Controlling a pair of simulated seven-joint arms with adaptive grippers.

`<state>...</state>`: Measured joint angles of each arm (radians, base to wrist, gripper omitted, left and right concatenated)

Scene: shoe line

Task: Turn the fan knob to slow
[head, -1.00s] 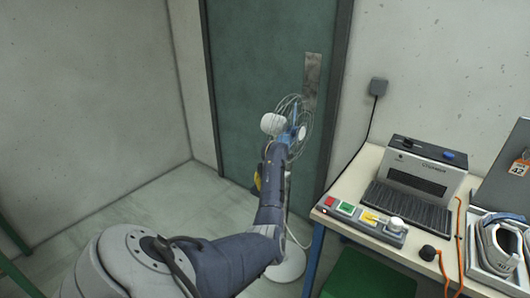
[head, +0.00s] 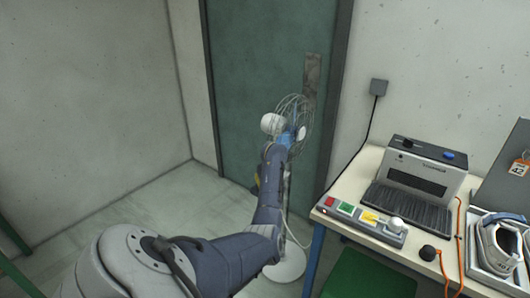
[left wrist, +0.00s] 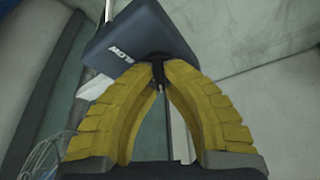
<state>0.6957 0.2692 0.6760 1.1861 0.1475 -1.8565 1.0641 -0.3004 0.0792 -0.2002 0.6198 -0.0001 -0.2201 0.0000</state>
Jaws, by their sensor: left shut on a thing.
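The fan stands in front of the green door, with its wire cage (head: 304,104), white motor housing (head: 272,124) and round white base (head: 286,266) showing in the head view. My left arm covers the middle of it. The yellow fingertips of my left gripper (left wrist: 159,73) are shut on the small dark knob (left wrist: 158,57) at the box's edge. My right gripper is not in view.

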